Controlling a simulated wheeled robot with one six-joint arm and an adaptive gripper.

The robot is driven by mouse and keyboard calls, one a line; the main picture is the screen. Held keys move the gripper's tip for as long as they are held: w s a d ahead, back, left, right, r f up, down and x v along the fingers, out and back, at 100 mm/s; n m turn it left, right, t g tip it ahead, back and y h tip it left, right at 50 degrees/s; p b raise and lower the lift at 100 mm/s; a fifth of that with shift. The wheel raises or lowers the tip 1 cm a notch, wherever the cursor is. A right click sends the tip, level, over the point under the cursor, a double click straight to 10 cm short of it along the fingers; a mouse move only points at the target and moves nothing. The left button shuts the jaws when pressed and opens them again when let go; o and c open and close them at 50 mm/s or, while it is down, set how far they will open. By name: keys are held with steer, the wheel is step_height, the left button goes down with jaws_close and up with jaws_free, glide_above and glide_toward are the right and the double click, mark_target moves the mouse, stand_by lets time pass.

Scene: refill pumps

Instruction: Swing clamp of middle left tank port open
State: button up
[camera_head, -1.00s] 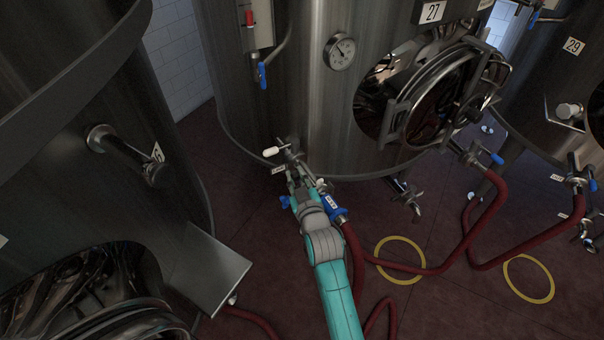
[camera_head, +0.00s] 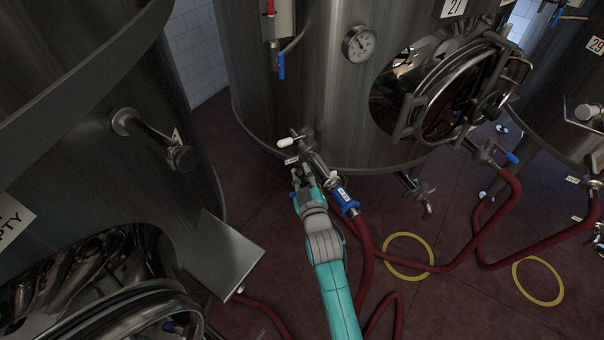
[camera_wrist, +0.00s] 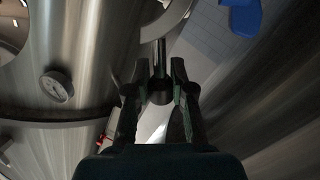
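The middle tank's lower left port (camera_head: 313,162) sticks out from the steel wall, with a white-handled valve (camera_head: 288,142) at its upper left. A blue hose connector (camera_head: 344,199) on a dark red hose hangs at its lower right. The port's clamp is too small to make out. My gripper (camera_head: 301,177) is just left of and below the port. In the wrist view, the two dark fingers of my gripper (camera_wrist: 157,90) stand apart. A dark round-ended rod (camera_wrist: 160,88) shows between or beyond them; I cannot tell whether they touch it.
The left tank (camera_head: 60,130) stands close by, with its own port (camera_head: 180,157) and a metal box (camera_head: 218,255) jutting out. Hoses (camera_head: 470,245) run over the dark red floor at right. A gauge (camera_head: 360,44) and an open round door (camera_head: 460,90) are above.

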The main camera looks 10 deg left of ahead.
steer(key=o, duration=0.3)
steer(key=v, duration=1.2)
steer(key=shift+f, duration=0.15)
steer(key=shift+d, duration=0.1)
